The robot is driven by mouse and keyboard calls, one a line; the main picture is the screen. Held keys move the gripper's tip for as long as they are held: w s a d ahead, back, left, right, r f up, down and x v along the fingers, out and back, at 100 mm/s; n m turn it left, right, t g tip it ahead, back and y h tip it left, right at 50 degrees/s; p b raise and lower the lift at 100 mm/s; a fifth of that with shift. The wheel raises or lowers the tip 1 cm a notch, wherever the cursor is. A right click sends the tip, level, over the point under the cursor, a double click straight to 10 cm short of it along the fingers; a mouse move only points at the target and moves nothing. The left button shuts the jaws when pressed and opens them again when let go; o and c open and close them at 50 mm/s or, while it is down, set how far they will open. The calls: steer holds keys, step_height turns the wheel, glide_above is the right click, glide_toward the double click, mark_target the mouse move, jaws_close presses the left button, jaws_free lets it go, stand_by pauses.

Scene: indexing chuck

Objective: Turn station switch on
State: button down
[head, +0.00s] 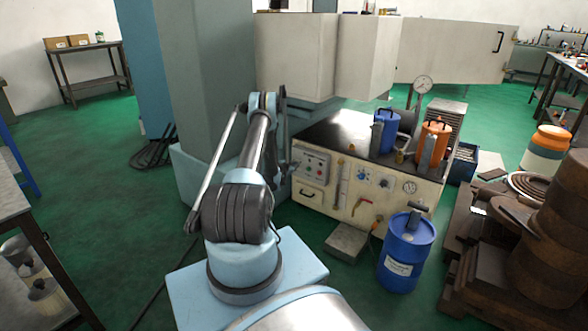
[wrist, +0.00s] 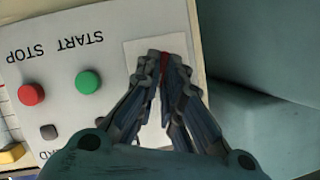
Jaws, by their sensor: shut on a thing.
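The wrist view shows a control panel (wrist: 50,70) with a white plate (wrist: 133,52) on its right part. A narrow red part, which appears to be the station switch (wrist: 165,68), shows between the fingers of my gripper (wrist: 167,57) over that plate. The fingers are closed together on it and hide most of it, so its setting cannot be read. In the head view, the panel (head: 313,163) is on the front left of the cream cabinet, and my arm reaches down beside it. The gripper is hard to make out there.
Left of the fingers are a green START button (wrist: 88,82), a red STOP button (wrist: 31,94) and a small dark knob (wrist: 49,131). A blue drum (head: 405,255) stands before the cabinet (head: 340,200). Rusty round parts (head: 550,220) are stacked at right.

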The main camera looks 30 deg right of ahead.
steer(key=shift+a+f+m, duration=0.1)
steer(key=shift+a+m, duration=0.05)
steer(key=shift+m, duration=0.25)
steer(key=shift+t, duration=0.4)
steer(key=c, duration=1.7)
jaws_free()
steer(key=shift+r, duration=4.95)
